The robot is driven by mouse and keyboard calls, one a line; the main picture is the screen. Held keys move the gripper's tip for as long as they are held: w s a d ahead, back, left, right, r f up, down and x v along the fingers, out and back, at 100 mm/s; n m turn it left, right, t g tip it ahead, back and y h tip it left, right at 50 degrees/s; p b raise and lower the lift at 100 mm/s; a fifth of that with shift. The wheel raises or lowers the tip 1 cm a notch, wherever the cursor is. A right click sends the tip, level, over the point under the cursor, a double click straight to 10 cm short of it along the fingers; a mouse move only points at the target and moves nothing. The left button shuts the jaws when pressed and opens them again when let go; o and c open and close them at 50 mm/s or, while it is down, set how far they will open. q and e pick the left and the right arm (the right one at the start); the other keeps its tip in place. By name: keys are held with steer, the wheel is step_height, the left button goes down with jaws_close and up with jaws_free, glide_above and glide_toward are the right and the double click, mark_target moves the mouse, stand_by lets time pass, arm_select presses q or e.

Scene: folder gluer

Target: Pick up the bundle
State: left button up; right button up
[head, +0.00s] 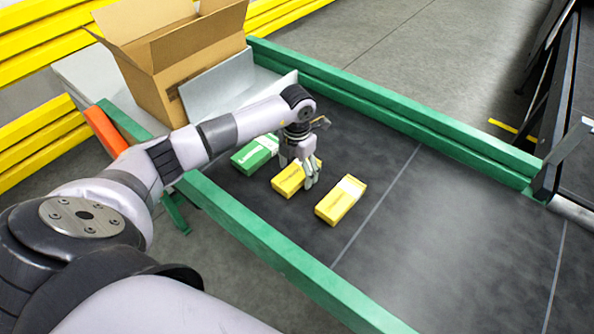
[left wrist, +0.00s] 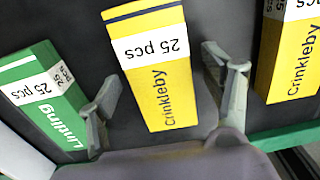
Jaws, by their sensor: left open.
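A yellow bundle (head: 287,181) marked "Crinkleby" with a white "25 pcs" band lies on the dark conveyor belt; it also shows in the left wrist view (left wrist: 160,75). My left gripper (head: 298,173) is open above it and partly hides it in the head view. In the left wrist view the fingers (left wrist: 167,78) stand apart, one on each side of this bundle, with gaps visible. A second yellow Crinkleby bundle (head: 337,204) lies to the right. A green "Lintling" bundle (head: 252,157) lies to the left. My right gripper is not in view.
Green rails (head: 400,116) border the belt (head: 440,225) on both long sides. An open cardboard box (head: 170,65) stands at the belt's far left end beside a grey metal plate (head: 235,85). The belt is clear to the right.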

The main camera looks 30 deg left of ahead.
arm_select(q)
steer(key=shift+f, duration=0.1)
steer(key=c, duration=1.3)
